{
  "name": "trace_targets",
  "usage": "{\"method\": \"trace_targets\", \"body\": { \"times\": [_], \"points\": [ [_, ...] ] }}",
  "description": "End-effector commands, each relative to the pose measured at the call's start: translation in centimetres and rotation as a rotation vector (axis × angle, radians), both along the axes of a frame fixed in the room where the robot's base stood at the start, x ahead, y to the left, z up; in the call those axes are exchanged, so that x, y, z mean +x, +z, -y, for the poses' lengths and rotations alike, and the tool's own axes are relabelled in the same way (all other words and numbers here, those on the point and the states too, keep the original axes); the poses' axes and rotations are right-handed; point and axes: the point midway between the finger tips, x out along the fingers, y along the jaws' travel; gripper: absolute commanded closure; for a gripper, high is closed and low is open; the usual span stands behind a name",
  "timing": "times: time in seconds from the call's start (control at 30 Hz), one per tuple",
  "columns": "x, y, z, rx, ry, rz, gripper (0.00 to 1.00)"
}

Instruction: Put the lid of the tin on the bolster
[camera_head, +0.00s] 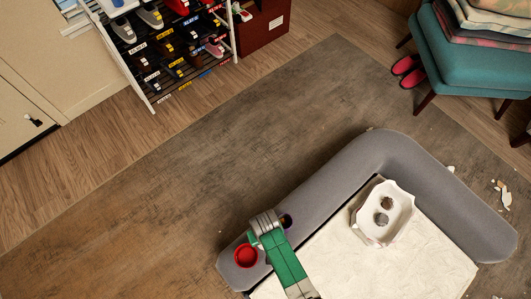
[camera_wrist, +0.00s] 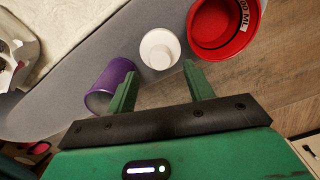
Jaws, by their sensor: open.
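The bolster is the grey padded rim (camera_head: 325,183) of a pet bed; it also shows in the wrist view (camera_wrist: 60,100). A purple open cylinder (camera_wrist: 110,82), a white round piece (camera_wrist: 160,48) and a red round container (camera_wrist: 222,25) with a "ML" label are at the bolster's end. The red one (camera_head: 246,256) and a dark purple one (camera_head: 287,220) also show in the head view. I cannot tell which of these is the tin's lid. My gripper (camera_wrist: 161,90) is open and empty, its fingertips just short of the white piece, the purple cylinder beside the left finger.
A shoe rack (camera_head: 165,45), a dark red box (camera_head: 264,22) and a teal chair (camera_head: 470,60) stand behind. Pale scraps (camera_head: 503,192) lie at right.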

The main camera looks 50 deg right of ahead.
Motion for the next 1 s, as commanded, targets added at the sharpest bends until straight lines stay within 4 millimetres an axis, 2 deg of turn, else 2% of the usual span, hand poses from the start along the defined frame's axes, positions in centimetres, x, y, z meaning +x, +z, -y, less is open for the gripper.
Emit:
{"method": "trace_targets", "body": {
  "times": [0.03,0.23,0.4,0.8,0.87,0.9,0.97,1.0],
  "points": [
    [0.0,2.2,0.0,0.000,0.000,0.001,0.48],
    [0.0,5.6,0.0,0.000,0.000,0.000,0.48],
    [0.0,6.4,0.0,0.000,0.000,0.000,0.48],
    [0.4,6.7,0.1,-0.005,0.002,0.010,0.48],
    [2.2,8.0,0.5,-0.024,0.014,0.053,0.48],
    [4.4,9.7,0.8,-0.049,0.028,0.108,0.48],
    [8.9,13.7,1.4,-0.099,0.058,0.226,0.48],
    [12.2,17.3,1.6,-0.139,0.081,0.323,0.48]
  ]
}}
